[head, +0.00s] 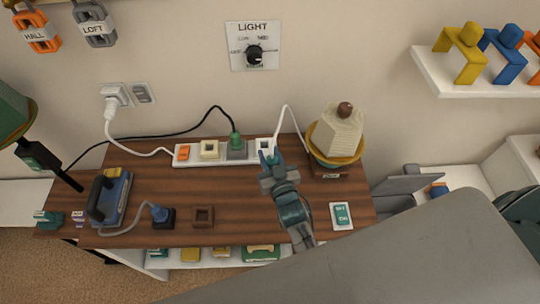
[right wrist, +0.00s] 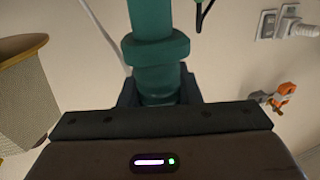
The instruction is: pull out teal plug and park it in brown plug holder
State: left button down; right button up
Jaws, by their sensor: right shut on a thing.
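The teal plug (right wrist: 155,50) sits between the jaws of my right gripper, large in the right wrist view. My right gripper (head: 268,172) is shut on it at the right end of the white power strip (head: 222,161). The gripper hides most of the plug in the head view, and I cannot tell whether it is still seated in the socket. The brown plug holder (head: 203,216) is a small square block with a dark recess, empty, on the wooden table, left of and nearer than the gripper. My left gripper is not in view.
A green plug (head: 235,141) stands in the strip, with a black cord. A lamp (head: 338,135) stands right of my gripper. A blue plug (head: 161,216) is left of the holder, near a blue device (head: 110,198). The table (head: 240,215) between holder and gripper is clear.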

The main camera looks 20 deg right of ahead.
jog(key=shift+r+p, duration=0.3)
jog(key=shift+r, duration=1.05)
